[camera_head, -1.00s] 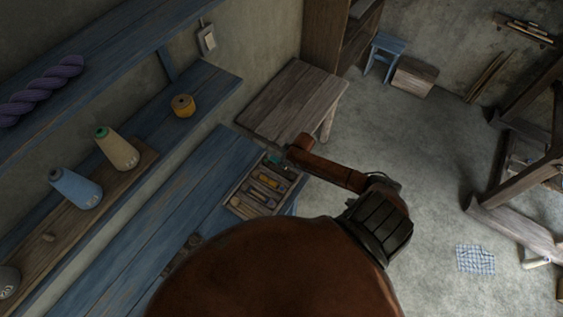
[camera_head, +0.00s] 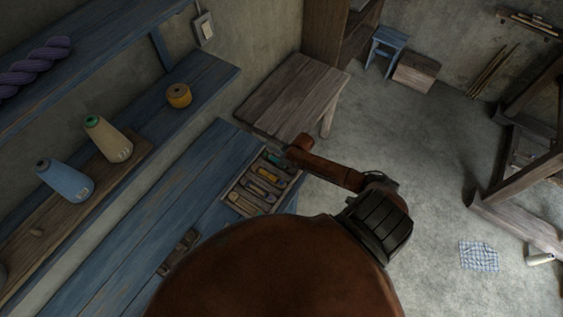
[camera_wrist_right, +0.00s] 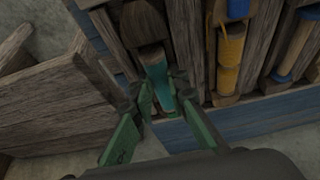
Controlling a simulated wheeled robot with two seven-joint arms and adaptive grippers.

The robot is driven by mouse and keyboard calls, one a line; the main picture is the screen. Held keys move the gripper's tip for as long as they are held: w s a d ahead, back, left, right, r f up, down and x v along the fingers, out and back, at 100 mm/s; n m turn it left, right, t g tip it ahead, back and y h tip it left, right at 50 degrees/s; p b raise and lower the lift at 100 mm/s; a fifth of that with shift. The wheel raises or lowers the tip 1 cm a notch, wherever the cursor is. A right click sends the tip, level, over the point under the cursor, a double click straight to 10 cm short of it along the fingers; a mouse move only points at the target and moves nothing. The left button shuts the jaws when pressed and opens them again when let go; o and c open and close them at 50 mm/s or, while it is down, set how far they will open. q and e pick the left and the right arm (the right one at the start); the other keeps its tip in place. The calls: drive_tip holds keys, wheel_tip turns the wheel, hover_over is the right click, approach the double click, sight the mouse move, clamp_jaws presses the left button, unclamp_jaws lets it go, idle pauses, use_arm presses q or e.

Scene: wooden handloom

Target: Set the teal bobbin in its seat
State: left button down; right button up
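The teal bobbin (camera_wrist_right: 157,68) lies in an end compartment of the wooden tray, its teal end towards my right gripper. It also shows as a small teal patch in the head view (camera_head: 273,158). My right gripper (camera_wrist_right: 163,92) has its green fingers on either side of the teal end, close to it. I cannot tell whether they touch or press it. A brown, rounded part (camera_wrist_right: 143,22) lies in line with the teal end. In the head view my arm hides part of the tray, and the right fingertips cannot be made out. My left gripper is not in view.
The tray (camera_head: 231,190) holds yellow and blue tools or bobbins on a blue bench (camera_head: 150,220). A wooden table (camera_head: 290,95) stands beyond the bench.

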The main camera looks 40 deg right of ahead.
drive_tip(key=o, duration=0.5)
drive_tip(key=shift+r, duration=0.1)
drive_tip(key=v, duration=1.2)
drive_tip(key=shift+s, duration=0.1)
